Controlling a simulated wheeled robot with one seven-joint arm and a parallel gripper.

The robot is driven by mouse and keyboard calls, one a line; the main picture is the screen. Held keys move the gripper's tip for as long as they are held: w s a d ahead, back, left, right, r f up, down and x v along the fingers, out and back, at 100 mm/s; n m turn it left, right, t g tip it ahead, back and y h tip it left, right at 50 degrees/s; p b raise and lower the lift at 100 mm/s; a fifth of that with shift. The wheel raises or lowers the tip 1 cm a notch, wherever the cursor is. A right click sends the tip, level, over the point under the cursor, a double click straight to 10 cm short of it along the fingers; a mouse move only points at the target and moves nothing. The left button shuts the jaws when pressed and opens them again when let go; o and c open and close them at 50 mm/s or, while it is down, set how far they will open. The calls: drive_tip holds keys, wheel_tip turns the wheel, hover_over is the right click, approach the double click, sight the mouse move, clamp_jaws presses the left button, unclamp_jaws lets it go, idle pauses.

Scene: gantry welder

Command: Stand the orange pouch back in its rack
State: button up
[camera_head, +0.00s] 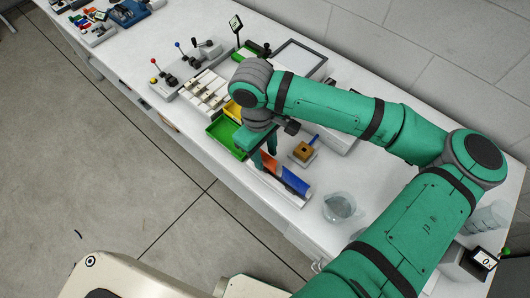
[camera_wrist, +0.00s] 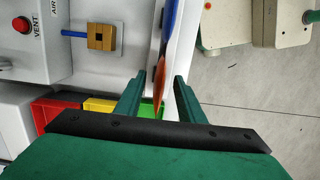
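The orange pouch (camera_head: 268,162) stands beside the blue pouch (camera_head: 293,181) along a white rack (camera_head: 285,191) near the table's front edge. In the wrist view the orange pouch (camera_wrist: 159,88) shows nearly edge-on, with the blue pouch (camera_wrist: 168,18) beyond it. My gripper (camera_head: 263,152) points down at the orange pouch. In the wrist view my gripper's fingers (camera_wrist: 161,82) are apart, one on each side of the orange pouch, with gaps showing. The pouch's lower edge and how it sits in the rack are hidden.
Green and yellow bins (camera_head: 222,137) stand just left of my gripper. A wooden block with a blue handle (camera_head: 303,151) sits behind the pouches. A clear jug (camera_head: 340,207) stands to the right. The table edge is close in front, with open floor beyond.

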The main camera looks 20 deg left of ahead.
drive_tip(key=r, duration=0.6)
drive_tip(key=a+r, duration=0.1)
drive_tip(key=r, duration=0.2)
drive_tip(key=shift+w+a+r, duration=0.1)
drive_tip(key=shift+w+r, duration=0.2)
drive_tip(key=shift+s+r, duration=0.1)
drive_tip(key=shift+r, duration=0.5)
